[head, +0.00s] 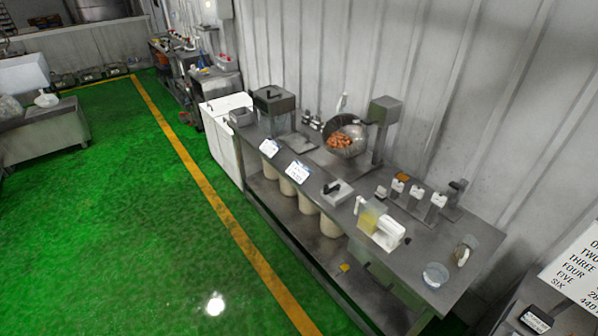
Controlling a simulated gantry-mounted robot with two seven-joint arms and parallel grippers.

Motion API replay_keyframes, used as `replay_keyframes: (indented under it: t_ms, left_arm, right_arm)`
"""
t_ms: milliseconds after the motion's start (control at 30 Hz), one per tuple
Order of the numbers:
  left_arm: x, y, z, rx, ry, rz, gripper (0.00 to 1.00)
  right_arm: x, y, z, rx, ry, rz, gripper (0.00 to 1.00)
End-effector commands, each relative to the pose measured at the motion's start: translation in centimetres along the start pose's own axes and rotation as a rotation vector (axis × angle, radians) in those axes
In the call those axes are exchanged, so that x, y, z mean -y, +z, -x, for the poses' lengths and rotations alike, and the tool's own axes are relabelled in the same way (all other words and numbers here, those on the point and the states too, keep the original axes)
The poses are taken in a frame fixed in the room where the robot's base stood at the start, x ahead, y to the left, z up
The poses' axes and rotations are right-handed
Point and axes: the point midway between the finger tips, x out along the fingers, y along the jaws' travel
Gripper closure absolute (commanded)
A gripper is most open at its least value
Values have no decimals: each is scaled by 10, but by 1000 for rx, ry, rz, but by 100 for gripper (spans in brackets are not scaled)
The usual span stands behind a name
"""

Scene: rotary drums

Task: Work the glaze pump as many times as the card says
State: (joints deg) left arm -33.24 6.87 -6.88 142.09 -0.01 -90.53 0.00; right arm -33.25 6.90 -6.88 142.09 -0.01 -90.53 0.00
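Several small pump-like dispensers with white tops stand in a row near the back right of the long steel counter (455,240); one is the left dispenser (397,186), another the middle one (416,192), another the right one (438,201). I cannot tell which is the glaze pump. Neither of my grippers shows.
A steel drum (352,137) with orange-brown pieces stands mid-counter. A board (577,270) with number words is at far right. The green floor before the counter is clear.

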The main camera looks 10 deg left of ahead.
Motion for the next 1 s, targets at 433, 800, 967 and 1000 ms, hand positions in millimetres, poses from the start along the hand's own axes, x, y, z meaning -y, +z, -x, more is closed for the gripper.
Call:
replay_keyframes:
  t_ms: [433, 800, 967, 1000]
  left_arm:
    - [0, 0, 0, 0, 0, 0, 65]
    - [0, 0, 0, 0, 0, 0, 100]
    - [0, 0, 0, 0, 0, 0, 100]
    - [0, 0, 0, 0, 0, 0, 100]
  right_arm:
    - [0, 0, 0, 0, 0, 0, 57]
    - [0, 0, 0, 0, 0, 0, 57]
    - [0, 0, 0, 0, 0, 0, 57]
    - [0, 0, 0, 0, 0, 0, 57]
